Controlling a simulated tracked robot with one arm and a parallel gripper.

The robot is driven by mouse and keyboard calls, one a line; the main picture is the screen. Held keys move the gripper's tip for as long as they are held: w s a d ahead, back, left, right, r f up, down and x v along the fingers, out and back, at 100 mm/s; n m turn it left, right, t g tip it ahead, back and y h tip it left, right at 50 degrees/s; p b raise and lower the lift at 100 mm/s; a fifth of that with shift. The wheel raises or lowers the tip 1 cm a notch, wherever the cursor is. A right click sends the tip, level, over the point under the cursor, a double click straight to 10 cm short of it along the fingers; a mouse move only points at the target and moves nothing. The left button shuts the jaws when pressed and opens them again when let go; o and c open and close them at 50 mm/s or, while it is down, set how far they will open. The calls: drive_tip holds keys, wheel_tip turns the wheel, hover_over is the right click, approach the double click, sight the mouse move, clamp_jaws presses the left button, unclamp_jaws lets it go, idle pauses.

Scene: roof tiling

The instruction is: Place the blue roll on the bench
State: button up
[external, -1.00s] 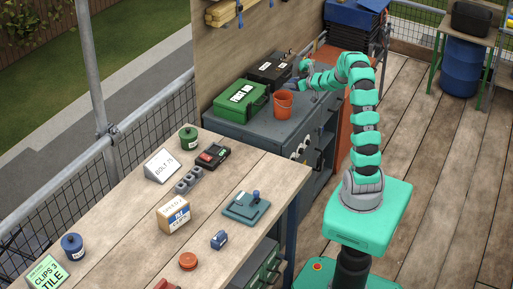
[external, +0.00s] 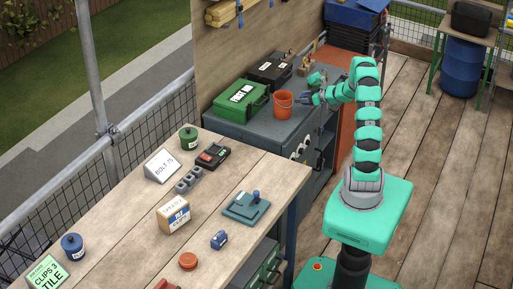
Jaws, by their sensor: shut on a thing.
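The wooden bench (external: 130,215) fills the left front. My gripper (external: 304,99) is low over the grey cabinet top (external: 250,126) at the back, just right of the orange bucket (external: 283,104). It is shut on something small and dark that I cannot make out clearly. I cannot pick out a blue roll for certain. On the bench, a small blue object (external: 219,240) lies near the front edge and a blue labelled jar (external: 73,246) stands at the far left.
The cabinet also holds a green first aid box (external: 240,98), a black case (external: 270,70) and a wooden tool holder (external: 306,68). The bench carries a carton (external: 174,214), a teal plate with a knob (external: 246,206) and an orange disc (external: 188,261). Bare bench lies between them.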

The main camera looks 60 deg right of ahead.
drive_tip(key=w+d, duration=0.4)
drive_tip(key=w, duration=0.1)
drive_tip(key=w+d, duration=0.3)
drive_tip(key=shift+f, duration=0.4)
drive_tip(key=shift+f+b, duration=0.3)
drive_tip(key=shift+f, duration=1.6)
drive_tip(key=o, duration=1)
drive_tip(key=shift+s+r, duration=0.1)
drive_tip(key=p+v, duration=0.1)
drive_tip(key=v, duration=1.1)
